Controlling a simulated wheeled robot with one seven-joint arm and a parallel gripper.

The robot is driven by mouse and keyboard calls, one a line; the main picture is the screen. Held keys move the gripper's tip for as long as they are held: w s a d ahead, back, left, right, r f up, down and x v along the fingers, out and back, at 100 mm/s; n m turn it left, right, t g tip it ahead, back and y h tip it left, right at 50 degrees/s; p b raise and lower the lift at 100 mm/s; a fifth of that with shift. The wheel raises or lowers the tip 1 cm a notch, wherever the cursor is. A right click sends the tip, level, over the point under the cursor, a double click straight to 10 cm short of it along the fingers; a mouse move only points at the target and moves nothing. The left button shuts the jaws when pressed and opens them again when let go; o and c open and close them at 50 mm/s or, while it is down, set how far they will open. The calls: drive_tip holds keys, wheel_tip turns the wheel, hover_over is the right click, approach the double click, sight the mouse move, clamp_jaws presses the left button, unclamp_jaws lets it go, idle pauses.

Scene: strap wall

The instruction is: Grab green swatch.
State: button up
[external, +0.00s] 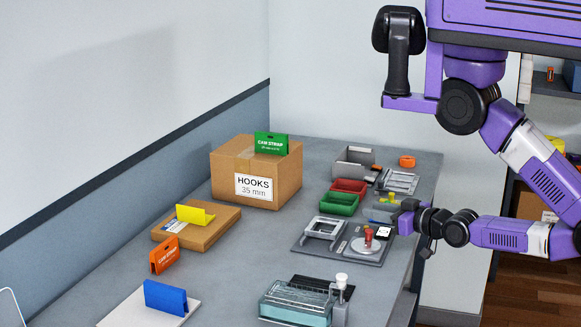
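A green swatch (271,143) printed CAM STRAP stands upright on top of a cardboard box (225,172) labelled HOOKS 35 mm, at the back of the grey table. My gripper (386,212) is at the table's right side, low over the trays and well to the right of the green swatch. It does not touch the swatch. Its fingers are small and blend with the items behind them, so I cannot tell whether they are open or shut.
A yellow swatch (196,215) stands on a flat carton (226,219). An orange swatch (164,256) and a blue swatch (165,298) are nearer the front. Red (350,187) and green (338,204) bins and a scale (366,246) lie right. The table's middle strip is clear.

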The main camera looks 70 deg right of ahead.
drive_tip(key=s+d+m+g+h, duration=0.1)
drive_tip(key=d, duration=0.4)
drive_tip(key=s+d+f+m+g+h+p, duration=0.1)
drive_tip(key=d+m+g, duration=0.1)
drive_tip(key=d, duration=0.4)
drive_tip(key=s+d+m+g+h+p, duration=0.1)
drive_tip(key=s+d+m+h, duration=0.1)
drive_tip(key=d, duration=0.4)
drive_tip(key=shift+s+f+g, duration=0.1)
drive_tip(key=shift+f+g, duration=0.05)
drive_tip(key=shift+g, duration=0.25)
drive_tip(key=f, duration=0.2)
drive_tip(key=f+y, duration=0.1)
drive_tip(key=shift+s+a, duration=0.2)
drive_tip(key=shift+a, duration=0.05)
drive_tip(key=shift+w+f+g, duration=0.1)
drive_tip(key=shift+f+g, duration=0.1)
drive_tip(key=shift+g, duration=0.1)
drive_tip(key=shift+p+x, duration=0.7)
drive_tip(key=shift+x, duration=3.05)
drive_tip(key=shift+a+f, duration=0.1)
drive_tip(key=shift+f, duration=0.1)
clamp_jaws()
